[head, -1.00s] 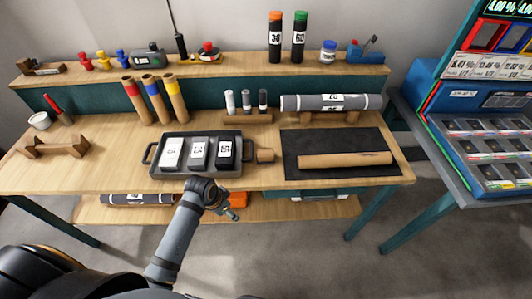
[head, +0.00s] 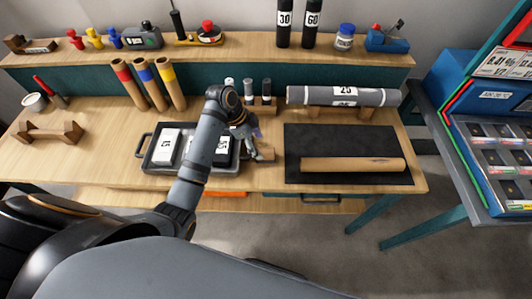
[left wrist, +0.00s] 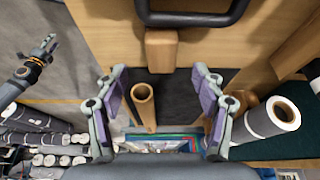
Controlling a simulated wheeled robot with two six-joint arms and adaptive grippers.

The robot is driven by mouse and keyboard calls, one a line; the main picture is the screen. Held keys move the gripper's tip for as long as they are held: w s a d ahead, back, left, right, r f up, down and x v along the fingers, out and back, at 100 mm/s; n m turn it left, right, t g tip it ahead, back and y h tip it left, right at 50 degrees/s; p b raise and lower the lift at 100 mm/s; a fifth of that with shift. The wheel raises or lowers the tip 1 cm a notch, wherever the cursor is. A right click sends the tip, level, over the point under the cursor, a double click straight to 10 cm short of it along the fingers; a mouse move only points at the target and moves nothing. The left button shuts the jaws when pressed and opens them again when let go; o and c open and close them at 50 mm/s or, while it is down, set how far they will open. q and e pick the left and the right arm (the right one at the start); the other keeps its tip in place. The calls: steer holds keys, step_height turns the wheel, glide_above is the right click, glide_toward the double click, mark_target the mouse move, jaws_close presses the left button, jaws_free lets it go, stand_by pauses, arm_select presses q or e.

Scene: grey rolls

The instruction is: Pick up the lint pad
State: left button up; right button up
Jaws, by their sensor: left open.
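A small tan block (head: 264,152), the likeliest lint pad though I cannot be sure, lies on the table between the tray and the dark mat. It shows in the left wrist view (left wrist: 161,49) at top centre, ahead of the fingertips. My left gripper (head: 255,145) is just left of the block in the head view, partly in front of it. In the left wrist view its fingers (left wrist: 160,80) are spread wide with nothing between them. What looks like my right gripper (left wrist: 46,45) shows small at the left there; its jaws are unclear.
The black tray (head: 148,150) holds cards, partly hidden by my left arm. The dark mat (head: 345,138) bears a cardboard tube (head: 352,164). A grey roll (head: 343,96) rests on a wooden stand behind. Small bottles (head: 266,90) stand behind my gripper.

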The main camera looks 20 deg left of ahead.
mark_target(265, 152)
arm_select(q)
steer(key=shift+p+x, duration=0.35)
steer(key=shift+x, duration=1)
steer(key=x, duration=0.2)
steer(key=shift+w+d+f, duration=0.15)
steer(key=shift+d+f, duration=0.05)
steer(key=shift+f, duration=0.15)
steer(key=shift+w+d+f, duration=0.1)
steer(key=shift+d+f, duration=0.1)
steer(key=shift+f, duration=0.3)
steer(key=shift+c, duration=0.3)
arm_select(e)
steer(key=shift+w+d+r, duration=0.3)
steer(key=shift+w+r, duration=0.4)
steer(key=shift+w, duration=0.2)
arm_select(q)
steer(key=c, duration=1.2)
arm_select(e)
steer(key=shift+a, duration=0.2)
